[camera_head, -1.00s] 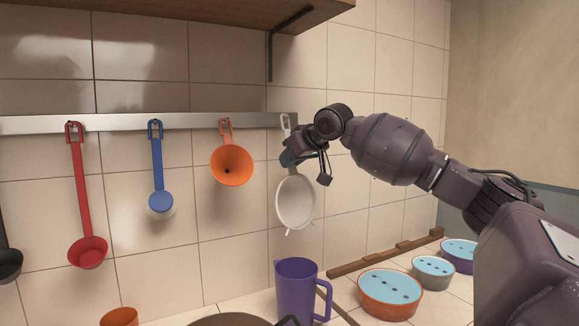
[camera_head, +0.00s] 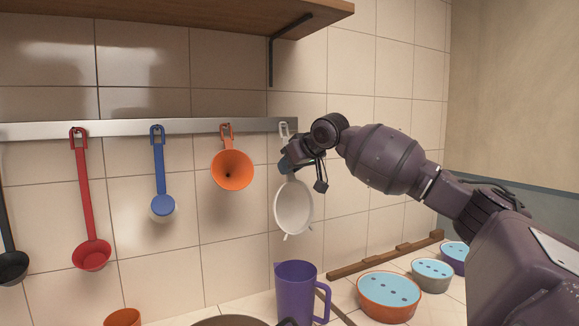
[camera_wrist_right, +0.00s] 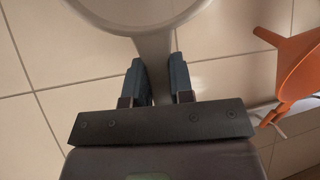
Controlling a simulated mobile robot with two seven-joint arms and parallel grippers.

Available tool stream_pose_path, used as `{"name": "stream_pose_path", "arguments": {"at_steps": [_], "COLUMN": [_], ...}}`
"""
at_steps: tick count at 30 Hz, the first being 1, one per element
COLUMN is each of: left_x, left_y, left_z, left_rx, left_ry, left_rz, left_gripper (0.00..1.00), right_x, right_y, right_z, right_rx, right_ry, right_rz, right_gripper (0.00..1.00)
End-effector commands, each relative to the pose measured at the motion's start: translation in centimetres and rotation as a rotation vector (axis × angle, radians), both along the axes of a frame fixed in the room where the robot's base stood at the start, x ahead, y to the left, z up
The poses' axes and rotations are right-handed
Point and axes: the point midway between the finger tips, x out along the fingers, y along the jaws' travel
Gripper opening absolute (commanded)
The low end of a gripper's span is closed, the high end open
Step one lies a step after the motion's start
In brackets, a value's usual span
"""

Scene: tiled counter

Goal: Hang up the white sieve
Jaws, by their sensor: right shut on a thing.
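The white sieve (camera_head: 294,207) is upright against the tiled wall, bowl down, at the right end of the metal rail (camera_head: 222,125). My right gripper (camera_head: 290,163) is shut on the sieve's handle, between its bowl and its top loop (camera_head: 284,129). The loop is at the height of the rail, in front of its right end; I cannot tell whether it is on a hook. In the right wrist view, the two fingers (camera_wrist_right: 160,82) hold the handle, with the sieve's rim (camera_wrist_right: 140,30) above them. My left gripper is not in view.
An orange funnel (camera_head: 232,170), a blue ladle (camera_head: 158,175) and a red ladle (camera_head: 84,200) hang left of the sieve. A purple jug (camera_head: 295,290) stands below it. Lidded bowls (camera_head: 388,292) stand at the right. A wooden shelf (camera_head: 180,15) is above.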

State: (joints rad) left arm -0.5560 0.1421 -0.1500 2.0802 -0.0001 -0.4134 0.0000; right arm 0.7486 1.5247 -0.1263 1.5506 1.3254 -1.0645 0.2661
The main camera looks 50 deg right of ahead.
Motion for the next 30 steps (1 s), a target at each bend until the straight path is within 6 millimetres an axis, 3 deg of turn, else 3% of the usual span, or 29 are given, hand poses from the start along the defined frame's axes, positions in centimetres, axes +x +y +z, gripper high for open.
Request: {"name": "stream_pose_path", "arguments": {"at_steps": [2,3,8,20,30], "left_x": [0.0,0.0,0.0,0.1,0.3], "left_y": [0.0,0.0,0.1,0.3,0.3], "left_z": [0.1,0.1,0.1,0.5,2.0], "left_rx": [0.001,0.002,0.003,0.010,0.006], "left_ry": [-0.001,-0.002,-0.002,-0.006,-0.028], "left_rz": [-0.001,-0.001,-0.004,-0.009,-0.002], "left_gripper": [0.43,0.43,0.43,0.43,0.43], "right_x": [0.0,0.0,0.0,-0.5,-3.9], "right_y": [0.0,0.0,0.0,0.0,0.1], "right_z": [0.0,0.0,0.0,0.4,3.1], "right_rx": [0.000,0.000,0.000,-0.001,-0.002], "right_ry": [-0.001,-0.001,-0.001,-0.001,-0.003], "right_rz": [0.000,0.000,0.000,0.000,-0.001], "right_gripper": [0.00,0.26,0.51,0.51,0.51]}}
